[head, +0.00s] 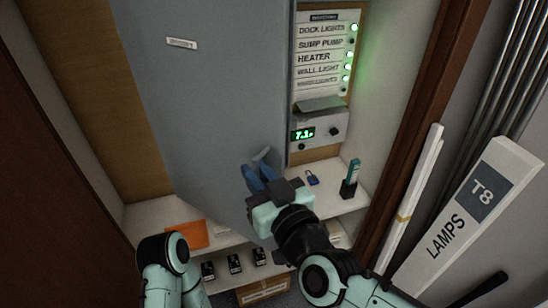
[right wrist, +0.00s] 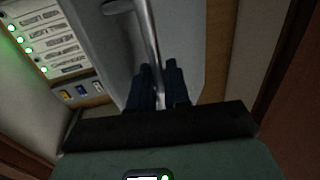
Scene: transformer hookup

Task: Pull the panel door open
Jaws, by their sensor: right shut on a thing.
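The panel door (head: 215,90) is a large grey sheet in the head view. It stands ajar, with the label strips and lights behind it showing past its right edge. Its metal handle (head: 262,154) is near the lower right corner. My right gripper (head: 259,176) is shut on the handle. In the right wrist view the handle (right wrist: 146,35) is a bent bar running down between the dark fingers (right wrist: 159,88), with the grey door (right wrist: 205,55) behind it. My left arm shows low in the head view, but its gripper is out of frame.
A LAMPS T8 box (head: 480,205) leans at right.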

